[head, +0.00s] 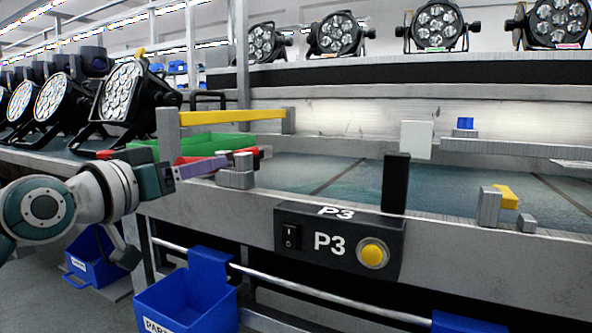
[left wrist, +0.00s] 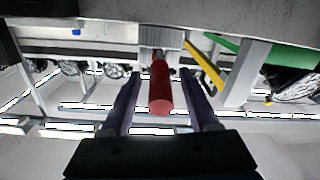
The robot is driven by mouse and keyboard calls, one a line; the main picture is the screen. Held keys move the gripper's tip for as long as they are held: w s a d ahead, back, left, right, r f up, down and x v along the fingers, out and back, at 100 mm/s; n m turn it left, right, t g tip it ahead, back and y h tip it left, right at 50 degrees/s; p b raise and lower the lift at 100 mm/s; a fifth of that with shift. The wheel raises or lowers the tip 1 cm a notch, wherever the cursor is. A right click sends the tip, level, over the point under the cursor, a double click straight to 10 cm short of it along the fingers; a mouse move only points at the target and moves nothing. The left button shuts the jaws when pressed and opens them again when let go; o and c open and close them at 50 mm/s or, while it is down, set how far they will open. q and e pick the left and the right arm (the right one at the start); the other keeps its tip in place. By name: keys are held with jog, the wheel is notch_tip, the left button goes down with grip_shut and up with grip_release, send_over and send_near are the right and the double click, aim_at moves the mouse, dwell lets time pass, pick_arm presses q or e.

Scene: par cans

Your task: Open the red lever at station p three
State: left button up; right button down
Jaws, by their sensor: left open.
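The red lever (left wrist: 160,90) shows in the left wrist view as a red cylinder pointing toward the camera, its far end at a grey block (left wrist: 160,38). In the left wrist view the fingers of my left gripper (left wrist: 166,85) lie on either side of the lever, with a gap on both sides. My right gripper is not in view.
The P3 box (head: 335,240) with a yellow button (head: 373,253) sits on the front rail. A black post (head: 395,184) stands to the right. A blue bin (head: 188,300) hangs below.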

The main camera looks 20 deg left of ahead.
pick_arm(q)
jog(key=shift+w, duration=0.2)
grip_shut()
dwell(0.4)
dwell(1.0)
